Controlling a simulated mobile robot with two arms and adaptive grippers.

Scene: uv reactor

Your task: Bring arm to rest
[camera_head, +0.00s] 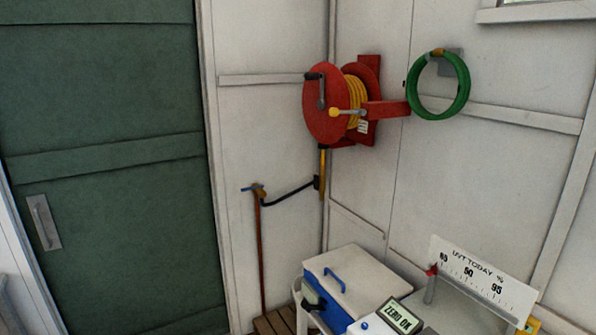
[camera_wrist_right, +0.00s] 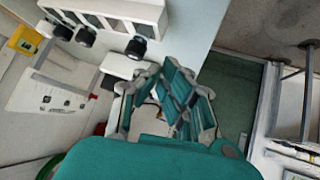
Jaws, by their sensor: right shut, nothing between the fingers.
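My right gripper (camera_wrist_right: 165,105) shows in the right wrist view, with teal and grey fingers beyond a teal body. It is shut with nothing held, and it is clear of the wall fittings behind it. Neither gripper can be made out in the head view. My left gripper is not in view.
In the head view, a red hose reel (camera_head: 325,105) and a green hose coil (camera_head: 462,98) hang on white walls. A green door (camera_head: 105,110) stands left.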

